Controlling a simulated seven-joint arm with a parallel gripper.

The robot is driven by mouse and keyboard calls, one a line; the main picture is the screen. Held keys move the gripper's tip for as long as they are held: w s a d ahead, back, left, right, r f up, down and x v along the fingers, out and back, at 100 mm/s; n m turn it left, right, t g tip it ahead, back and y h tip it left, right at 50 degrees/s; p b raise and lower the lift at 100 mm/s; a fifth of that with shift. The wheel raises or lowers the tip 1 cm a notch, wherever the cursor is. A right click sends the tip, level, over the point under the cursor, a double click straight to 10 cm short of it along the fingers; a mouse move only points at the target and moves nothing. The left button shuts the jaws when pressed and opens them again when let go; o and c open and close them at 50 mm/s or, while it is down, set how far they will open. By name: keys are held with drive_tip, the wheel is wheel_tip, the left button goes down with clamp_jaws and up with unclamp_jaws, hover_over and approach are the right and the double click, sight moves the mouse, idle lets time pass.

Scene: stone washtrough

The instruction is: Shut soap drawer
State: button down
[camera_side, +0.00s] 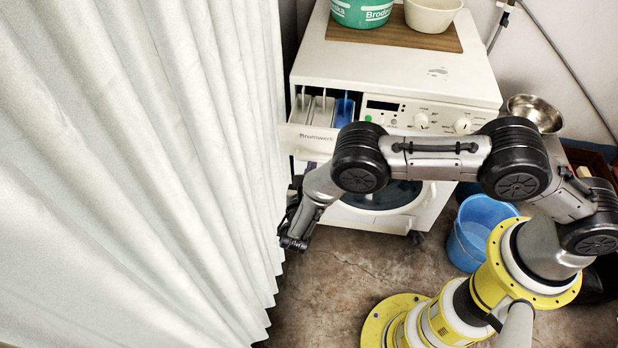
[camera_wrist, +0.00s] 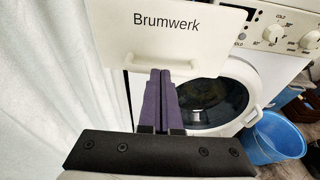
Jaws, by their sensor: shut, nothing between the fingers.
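The soap drawer (camera_side: 308,137) is pulled out at the upper left of the white washing machine (camera_side: 390,75). Its open compartments show from above, one of them with a blue insert. In the wrist view its white front (camera_wrist: 185,35) reads "Brumwerk" and has a pale handle (camera_wrist: 143,63) along the lower edge. My gripper (camera_wrist: 160,73) has its purple fingers together, with nothing between them, pointing at the handle and lower edge. In the side view my gripper (camera_side: 307,167) is just below the drawer front, partly hidden by my wrist. I cannot tell whether the fingertips touch it.
A white curtain (camera_side: 140,160) hangs close on the left of my gripper. A blue bucket (camera_side: 480,232) stands on the floor at the right. A green tub (camera_side: 362,12) and a cream bowl (camera_side: 432,14) rest on a board (camera_side: 395,37) on top of the machine.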

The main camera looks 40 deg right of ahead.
sight(320, 123)
drive_tip(key=shift+w+d, duration=0.2)
idle(0.3)
drive_tip(key=r+x, duration=0.1)
drive_tip(key=x, duration=0.4)
drive_tip(key=r+x, duration=0.1)
drive_tip(key=x, duration=0.4)
drive_tip(key=r+x, duration=0.1)
drive_tip(key=x, duration=0.4)
drive_tip(key=shift+w+d, duration=0.1)
drive_tip(key=shift+d, duration=0.25)
drive_tip(key=shift+w+d+r, duration=0.15)
drive_tip(key=shift+w+d, duration=0.25)
drive_tip(key=shift+w, duration=0.05)
drive_tip(key=shift+a+r, duration=0.1)
